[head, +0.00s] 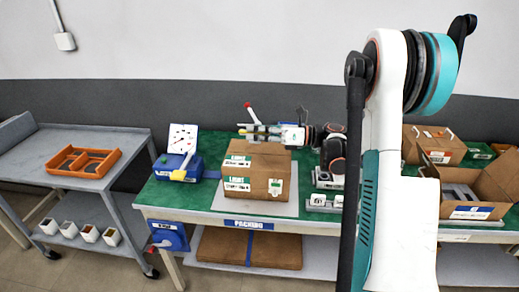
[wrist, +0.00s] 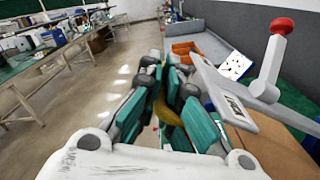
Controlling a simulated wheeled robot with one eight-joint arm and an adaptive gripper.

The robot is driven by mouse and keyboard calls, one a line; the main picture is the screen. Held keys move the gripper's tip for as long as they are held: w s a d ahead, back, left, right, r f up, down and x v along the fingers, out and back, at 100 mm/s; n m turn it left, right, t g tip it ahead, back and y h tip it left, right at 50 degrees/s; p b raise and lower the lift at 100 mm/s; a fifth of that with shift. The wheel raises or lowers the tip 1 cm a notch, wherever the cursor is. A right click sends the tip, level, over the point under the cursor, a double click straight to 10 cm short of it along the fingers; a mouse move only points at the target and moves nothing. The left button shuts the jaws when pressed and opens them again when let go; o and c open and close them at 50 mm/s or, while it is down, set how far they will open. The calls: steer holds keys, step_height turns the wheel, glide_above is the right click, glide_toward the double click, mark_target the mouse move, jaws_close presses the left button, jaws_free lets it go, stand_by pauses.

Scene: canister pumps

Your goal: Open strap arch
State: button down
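The strap arch seems to be the grey labelled bar (wrist: 238,103) at the right of the wrist view. A lever with a red knob (wrist: 281,26) stands up from it. In the head view the red knob (head: 249,106) shows above the closed carton (head: 245,178), but the bar is hard to pick out there. My gripper (head: 248,129) is level above the carton, pointing left, close by the lever. In the wrist view its teal fingers (wrist: 163,65) are near each other, beside the bar. A yellowish piece shows between them; I cannot tell whether it is held.
The carton stands on a grey plate on the green packing bench (head: 200,195). A blue device (head: 178,167) with a white panel stands left of it. Open cartons (head: 475,190) stand at the right. An orange tray (head: 84,161) lies on the grey side table (head: 115,142).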

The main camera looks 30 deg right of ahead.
steer(key=w+d+r+m+p, duration=0.1)
steer(key=w+r, duration=0.1)
steer(key=w+d+r+m+p, duration=0.1)
steer(key=r, duration=0.2)
steer(key=w+d+r+m+p, duration=0.1)
steer(key=w+d+r, duration=0.1)
steer(key=r, duration=0.1)
steer(key=shift+w+r+m, duration=0.25)
steer(key=shift+w+m, duration=0.05)
steer(key=shift+m, duration=0.1)
steer(key=w+d+r+p, duration=0.3)
steer(key=w+d+r, duration=0.3)
steer(key=w, duration=0.3)
